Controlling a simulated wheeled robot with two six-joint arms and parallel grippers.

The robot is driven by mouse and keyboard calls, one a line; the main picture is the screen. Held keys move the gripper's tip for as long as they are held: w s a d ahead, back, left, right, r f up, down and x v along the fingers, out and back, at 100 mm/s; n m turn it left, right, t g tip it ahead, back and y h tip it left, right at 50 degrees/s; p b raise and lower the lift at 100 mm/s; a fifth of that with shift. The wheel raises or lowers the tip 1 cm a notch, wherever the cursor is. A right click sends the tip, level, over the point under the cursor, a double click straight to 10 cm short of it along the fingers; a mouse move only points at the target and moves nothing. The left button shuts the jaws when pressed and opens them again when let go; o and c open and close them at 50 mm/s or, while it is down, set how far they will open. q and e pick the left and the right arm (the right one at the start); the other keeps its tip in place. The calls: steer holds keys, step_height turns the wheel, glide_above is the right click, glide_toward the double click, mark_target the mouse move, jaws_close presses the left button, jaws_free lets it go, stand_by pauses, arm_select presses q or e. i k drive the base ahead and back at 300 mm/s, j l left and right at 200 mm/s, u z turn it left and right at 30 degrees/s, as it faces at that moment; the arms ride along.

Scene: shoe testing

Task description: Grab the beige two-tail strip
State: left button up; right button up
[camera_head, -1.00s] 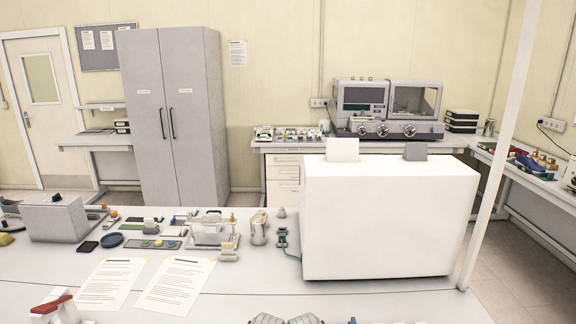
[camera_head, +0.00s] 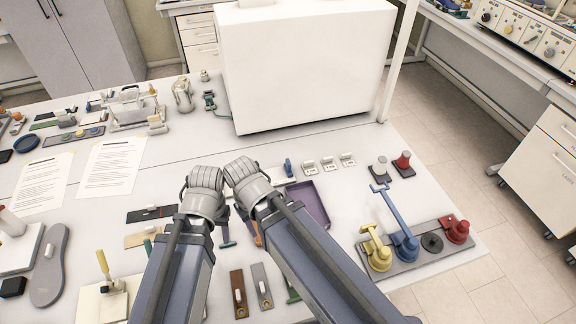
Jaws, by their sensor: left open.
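A beige strip (camera_head: 148,238) with a small light piece on it lies flat on the table, just left of my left forearm. Its right end is close to the arm, and I cannot make out its two tails. My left gripper (camera_head: 205,181) is up and to the right of the strip, above the table, open and holding nothing I can see. My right gripper (camera_head: 242,174) is close beside it on the right. Its fingers are hidden by the wrist, so its opening does not show.
A dark strip (camera_head: 152,214) lies just behind the beige one. Brown (camera_head: 239,293) and grey (camera_head: 262,286) strips lie between my arms. A purple tray (camera_head: 309,203) and a rack of coloured levers (camera_head: 418,256) stand right. A big white box (camera_head: 305,65) stands behind.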

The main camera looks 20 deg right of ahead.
mark_target(134, 240)
steer(key=k+j+z, duration=0.55)
steer(key=k+j, duration=0.15)
steer(key=k+j+z, duration=0.25)
steer(key=k, duration=0.2)
steer(key=k+j+z, duration=0.1)
steer(key=k+z, duration=0.15)
steer(key=k, duration=0.2)
